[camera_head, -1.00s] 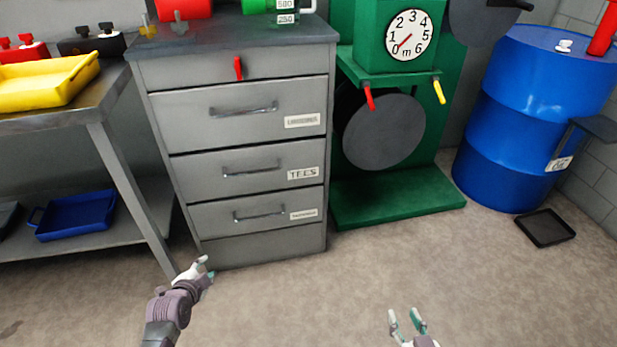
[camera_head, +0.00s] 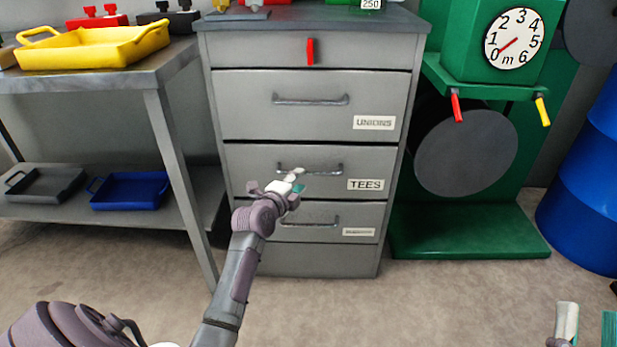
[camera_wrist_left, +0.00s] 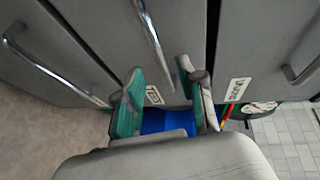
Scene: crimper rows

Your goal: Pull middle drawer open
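The grey cabinet's middle drawer (camera_head: 240,160), labelled TEES, looks shut in the head view. Its metal bar handle (camera_head: 330,167) is partly covered by my left gripper (camera_head: 298,180), which is at the handle's left and middle part. In the left wrist view my left gripper (camera_wrist_left: 160,76) is open. The TEES handle (camera_wrist_left: 150,35) runs in the gap between its two fingers; I cannot tell whether they touch it. My right gripper (camera_head: 587,322) is open and empty at the bottom right of the head view, away from the cabinet.
The UNIONS drawer (camera_head: 240,105) is above and another drawer (camera_head: 362,214) below, both shut. A metal table (camera_head: 165,125) with a yellow tray (camera_head: 90,58) stands to the left. A green stand (camera_head: 470,235) and blue drum (camera_head: 585,200) are to the right. Floor in front is clear.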

